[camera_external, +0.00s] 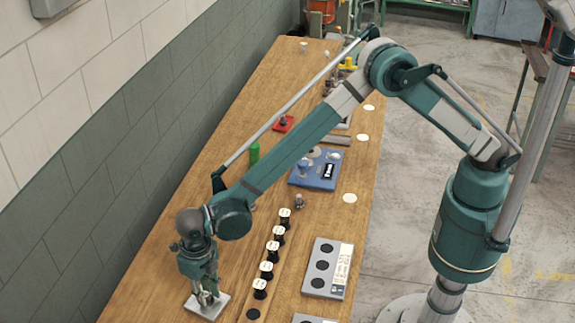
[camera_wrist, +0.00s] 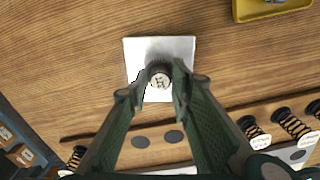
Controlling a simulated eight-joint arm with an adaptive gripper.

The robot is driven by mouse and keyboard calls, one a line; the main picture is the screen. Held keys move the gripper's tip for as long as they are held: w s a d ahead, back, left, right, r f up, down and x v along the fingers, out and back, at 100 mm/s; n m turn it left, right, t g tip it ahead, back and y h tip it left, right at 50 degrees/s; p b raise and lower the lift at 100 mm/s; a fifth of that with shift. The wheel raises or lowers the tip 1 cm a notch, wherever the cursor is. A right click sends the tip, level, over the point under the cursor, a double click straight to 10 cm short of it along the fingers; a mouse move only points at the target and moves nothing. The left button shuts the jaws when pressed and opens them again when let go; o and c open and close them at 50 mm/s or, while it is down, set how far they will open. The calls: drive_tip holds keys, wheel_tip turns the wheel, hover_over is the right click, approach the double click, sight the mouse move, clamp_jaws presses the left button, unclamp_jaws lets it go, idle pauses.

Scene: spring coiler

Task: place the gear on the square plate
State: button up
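The white square plate (camera_wrist: 137,54) lies flat on the wooden bench; it also shows at the lower left in the external view (camera_external: 219,300). The gear (camera_wrist: 159,79), a small dark round part with a pale marked top, is over the middle of the plate in the wrist view. My gripper (camera_wrist: 160,80) points down above the plate, one finger on each side of the gear. Whether both fingers touch the gear, and whether it rests on the plate or hangs just above it, I cannot tell. In the external view my gripper (camera_external: 206,295) hides most of the gear.
A row of springs with white labelled tops (camera_external: 267,270) stands right of the plate. Grey trays with dark round spots (camera_external: 337,268) lie farther right. A yellow tray (camera_wrist: 262,10) shows at the wrist view's top right.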

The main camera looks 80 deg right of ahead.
sight(206, 294)
drive_tip(key=shift+o, duration=0.8)
drive_tip(key=shift+r, duration=0.1)
drive_tip(key=shift+r, duration=0.15)
wheel_tip(206, 294, up, 12)
idle(0.7)
drive_tip(key=shift+d, duration=0.1)
